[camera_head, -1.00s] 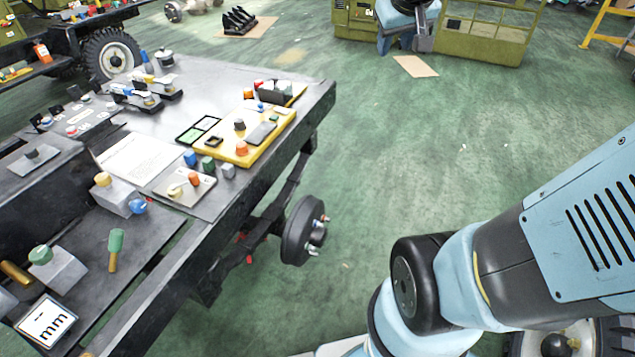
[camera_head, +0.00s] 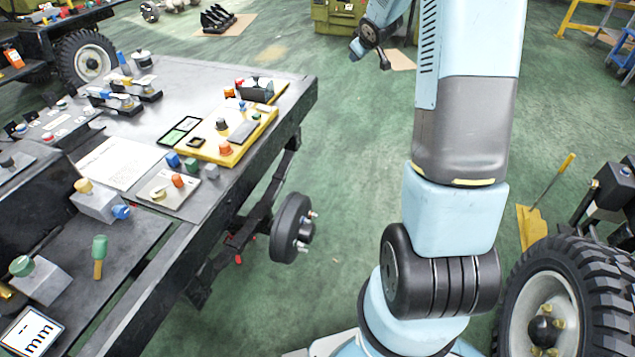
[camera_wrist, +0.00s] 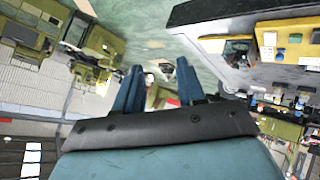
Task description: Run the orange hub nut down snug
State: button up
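The dark round hub (camera_head: 291,228) sits upright on the axle below the bench's right edge, with several studs on its right face. I cannot make out the hub nut in the wrist view.
The bench (camera_head: 235,75) bears a yellow board (camera_head: 205,150) with orange and blue knobs, and a paper sheet (camera_head: 115,162). A tyred wheel (camera_head: 585,275) stands at lower right, beside a yellow-handled tool (camera_head: 545,205). Green floor is clear between hub and arm.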

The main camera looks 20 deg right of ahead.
jog(key=w+d+f+n+y, duration=0.1)
jog(key=w+f, duration=0.1)
jog(key=f, duration=0.3)
jog(key=w+d+f, duration=0.1)
jog(key=w+f, duration=0.2)
jog(key=f, duration=0.1)
jog(key=n+y, duration=0.4)
jog(key=y, duration=1.1)
send_near(313, 214)
jog(key=shift+t, duration=0.3)
jog(key=x, duration=0.5)
jog(key=f+x, duration=0.1)
jog(key=x, duration=0.2)
jog(key=shift+w+a, duration=0.1)
jog(key=shift+a, duration=0.05)
